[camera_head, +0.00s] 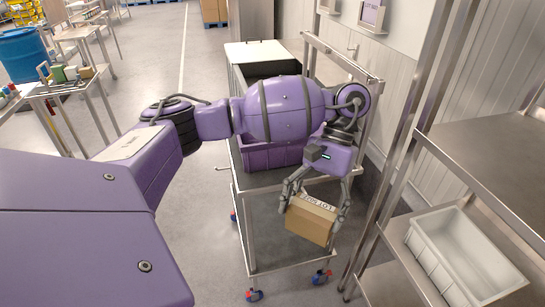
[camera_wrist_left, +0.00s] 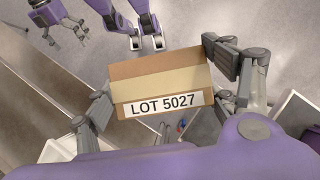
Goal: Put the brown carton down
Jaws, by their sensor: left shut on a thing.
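The brown carton (camera_head: 311,221) is a small box with a white label; in the left wrist view the label on the carton (camera_wrist_left: 161,88) reads LOT 5027. My left gripper (camera_head: 313,205) is shut on it, with fingers on two opposite sides. In the left wrist view the left gripper's fingers (camera_wrist_left: 160,95) flank the carton. The carton is over the front part of a steel cart (camera_head: 262,246); I cannot tell whether it touches. My right gripper (camera_wrist_left: 63,37) shows at the top left of the left wrist view, its fingers apart and empty.
A purple crate (camera_head: 268,155) sits on the cart behind the carton, partly hidden by my arm. At right stands a steel rack with a shelf (camera_head: 490,150) and a white bin (camera_head: 458,262) lower down. A steel post rises between cart and rack. Floor left of the cart is clear.

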